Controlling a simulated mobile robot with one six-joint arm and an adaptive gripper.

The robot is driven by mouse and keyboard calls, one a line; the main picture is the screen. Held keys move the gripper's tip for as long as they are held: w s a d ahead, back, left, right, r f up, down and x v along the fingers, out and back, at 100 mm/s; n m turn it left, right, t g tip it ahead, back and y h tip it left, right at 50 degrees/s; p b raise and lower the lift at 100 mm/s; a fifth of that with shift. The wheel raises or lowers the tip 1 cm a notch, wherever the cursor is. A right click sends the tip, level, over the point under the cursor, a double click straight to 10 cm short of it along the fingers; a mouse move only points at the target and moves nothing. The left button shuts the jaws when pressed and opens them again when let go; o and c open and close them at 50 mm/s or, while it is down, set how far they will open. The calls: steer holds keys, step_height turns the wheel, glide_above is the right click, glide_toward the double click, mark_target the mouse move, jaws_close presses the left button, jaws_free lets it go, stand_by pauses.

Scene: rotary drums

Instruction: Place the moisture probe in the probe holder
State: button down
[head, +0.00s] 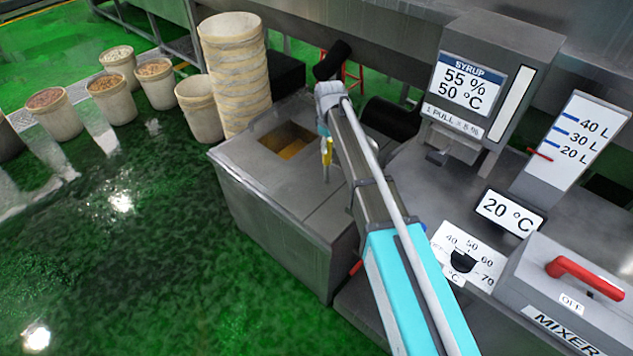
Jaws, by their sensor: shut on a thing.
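My arm reaches away from the camera to a box-like metal bin (225,168) with a square opening in its top. My gripper (326,138) hangs at the arm's far end, beside the right edge of that opening, small and partly hidden by the arm. It is shut on a small yellow piece with a thin grey tip, which looks like the moisture probe (327,155). The probe points down, roughly upright, over the bin's top; I cannot tell whether its tip touches. I cannot make out the probe holder; my arm hides part of the bin top.
A tall stack of cream buckets (235,75) stands behind the bin, with several filled buckets (112,97) to the left. To the right are the syrup dispenser (490,85), a level gauge (578,140), a temperature display (510,212) and the mixer box with a red lever (585,278).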

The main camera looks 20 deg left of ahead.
steer(key=s+a+f+b, duration=0.2)
steer(key=s+f+b, duration=0.3)
steer(key=shift+a+f, duration=0.25)
steer(key=shift+f, duration=0.05)
steer(key=shift+s+a+f+b, duration=0.1)
steer(key=shift+s+f+b, duration=0.1)
steer(key=shift+f+b, duration=0.85)
steer(key=shift+s+a+f+b, duration=0.1)
steer(key=shift+s+f+b, duration=0.1)
steer(key=shift+f+b, duration=0.8)
steer(key=shift+c, duration=2)
jaws_free()
steer(key=shift+f, duration=0.1)
